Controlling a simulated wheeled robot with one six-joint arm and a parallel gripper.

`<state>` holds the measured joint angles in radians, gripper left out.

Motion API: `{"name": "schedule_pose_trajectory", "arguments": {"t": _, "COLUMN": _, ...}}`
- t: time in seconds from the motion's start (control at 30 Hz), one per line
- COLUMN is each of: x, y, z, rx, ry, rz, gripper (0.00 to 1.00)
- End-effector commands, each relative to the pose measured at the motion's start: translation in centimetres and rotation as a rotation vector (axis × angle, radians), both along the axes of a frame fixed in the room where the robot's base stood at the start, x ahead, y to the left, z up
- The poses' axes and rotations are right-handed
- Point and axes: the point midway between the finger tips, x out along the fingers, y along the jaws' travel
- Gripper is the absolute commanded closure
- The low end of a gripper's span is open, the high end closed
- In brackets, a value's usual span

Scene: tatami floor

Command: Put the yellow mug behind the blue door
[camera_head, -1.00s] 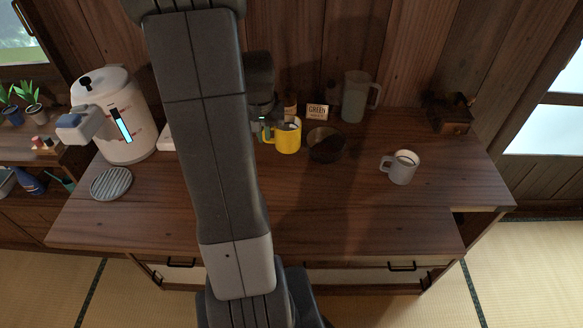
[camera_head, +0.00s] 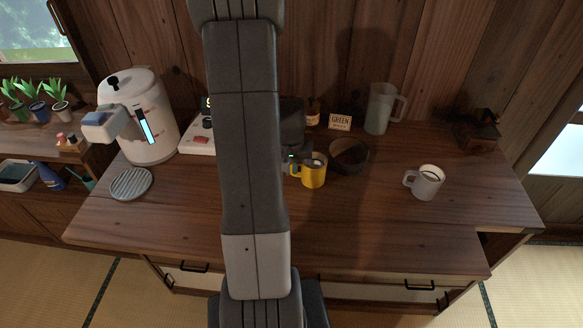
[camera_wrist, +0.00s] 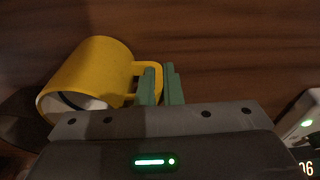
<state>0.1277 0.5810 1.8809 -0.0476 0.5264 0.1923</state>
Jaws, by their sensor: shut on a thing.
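The yellow mug (camera_head: 314,172) is at the middle of the wooden counter in the head view, just right of my arm. In the wrist view the yellow mug (camera_wrist: 92,76) is at the left, with its handle toward the green fingers of my gripper (camera_wrist: 160,84). The fingers are shut on the handle. In the head view my gripper (camera_head: 293,164) is mostly hidden behind my arm. I cannot tell whether the mug touches the counter. No blue door shows in these views.
A dark bowl (camera_head: 349,156) stands close to the right of the mug. A white mug (camera_head: 425,183), a grey pitcher (camera_head: 380,108) and a small sign (camera_head: 340,122) are also on the counter (camera_head: 370,235). A white dispenser (camera_head: 150,130) stands at the left. The counter's front is clear.

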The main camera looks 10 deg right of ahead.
Motion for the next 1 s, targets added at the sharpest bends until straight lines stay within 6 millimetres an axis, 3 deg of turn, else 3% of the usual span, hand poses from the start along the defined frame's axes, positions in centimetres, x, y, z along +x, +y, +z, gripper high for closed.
{"name": "schedule_pose_trajectory", "arguments": {"t": 0.33, "x": 0.0, "y": 0.0, "z": -0.5, "rx": 0.0, "ry": -0.001, "rz": 0.001, "gripper": 1.0}}
{"name": "schedule_pose_trajectory", "arguments": {"t": 0.4, "x": 0.0, "y": 0.0, "z": -0.3, "rx": 0.0, "ry": 0.0, "rz": 0.0, "gripper": 0.82}}
{"name": "schedule_pose_trajectory", "arguments": {"t": 0.47, "x": 0.0, "y": 0.0, "z": -0.3, "rx": 0.0, "ry": 0.0, "rz": 0.0, "gripper": 0.72}}
{"name": "schedule_pose_trajectory", "arguments": {"t": 0.77, "x": 0.0, "y": 0.0, "z": -0.2, "rx": 0.0, "ry": 0.0, "rz": 0.001, "gripper": 0.72}}
{"name": "schedule_pose_trajectory", "arguments": {"t": 1.0, "x": -0.2, "y": 0.1, "z": 2.0, "rx": -0.001, "ry": -0.004, "rz": 0.001, "gripper": 0.72}}
